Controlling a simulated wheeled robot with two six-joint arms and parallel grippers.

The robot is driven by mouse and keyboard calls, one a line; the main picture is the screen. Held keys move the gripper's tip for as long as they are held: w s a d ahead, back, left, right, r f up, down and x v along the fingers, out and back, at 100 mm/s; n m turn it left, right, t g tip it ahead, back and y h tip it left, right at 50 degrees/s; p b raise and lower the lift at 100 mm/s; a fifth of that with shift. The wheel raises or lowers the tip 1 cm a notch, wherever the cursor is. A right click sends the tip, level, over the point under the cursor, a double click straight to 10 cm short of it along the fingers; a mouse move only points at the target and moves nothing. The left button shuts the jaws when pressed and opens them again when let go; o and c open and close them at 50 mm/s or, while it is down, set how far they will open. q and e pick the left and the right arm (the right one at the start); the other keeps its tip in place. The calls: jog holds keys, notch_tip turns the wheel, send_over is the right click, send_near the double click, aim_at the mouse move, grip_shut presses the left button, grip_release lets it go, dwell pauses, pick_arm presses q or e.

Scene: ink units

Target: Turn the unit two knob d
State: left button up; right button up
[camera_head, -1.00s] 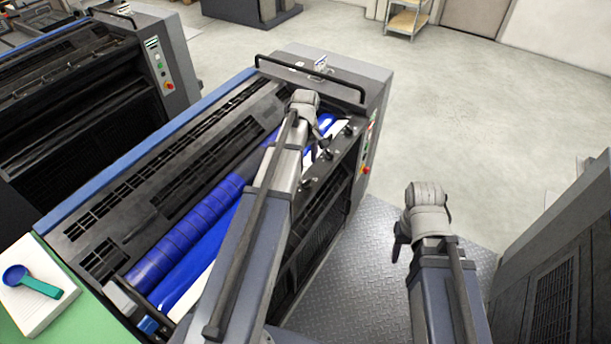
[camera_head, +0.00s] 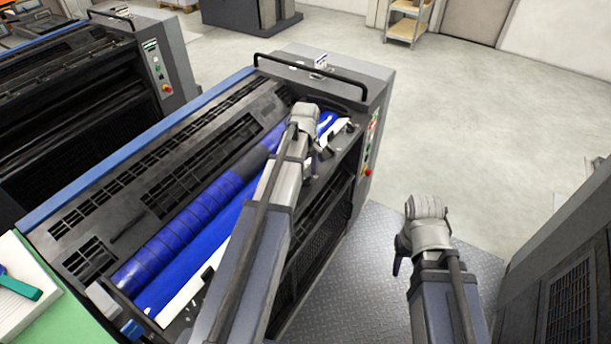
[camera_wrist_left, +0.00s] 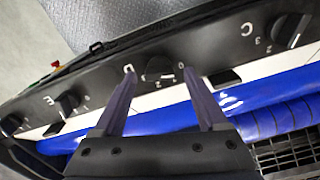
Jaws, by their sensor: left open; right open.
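In the left wrist view, knob d (camera_wrist_left: 160,66) is a dark rotary knob on a black rail, with a white letter and small numbers beside it. My left gripper (camera_wrist_left: 160,80) is open, its two fingers on either side of the knob in the picture; I cannot tell whether they touch it. In the head view, my left gripper (camera_head: 314,165) is low over the right end of the blue-rollered unit (camera_head: 185,130), and knob d cannot be made out there. My right gripper (camera_head: 402,250) is open and empty above the walkway.
Knob c (camera_wrist_left: 290,30) and knob e (camera_wrist_left: 68,102) sit on the same rail, on either side. Blue rollers (camera_head: 200,215) run along the unit. A black handrail (camera_head: 310,75) crosses its end. The metal walkway (camera_head: 370,270) lies between this unit and the grey one at right.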

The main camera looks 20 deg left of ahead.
pick_arm(q)
grip_shut()
dwell(0.4)
jog(key=m, duration=0.9)
jog(key=shift+w+d+m, duration=0.1)
jog(key=shift+m, duration=0.2)
jog(key=m, duration=0.5)
jog(key=shift+d+m, duration=0.15)
jog(key=shift+m, duration=2.35)
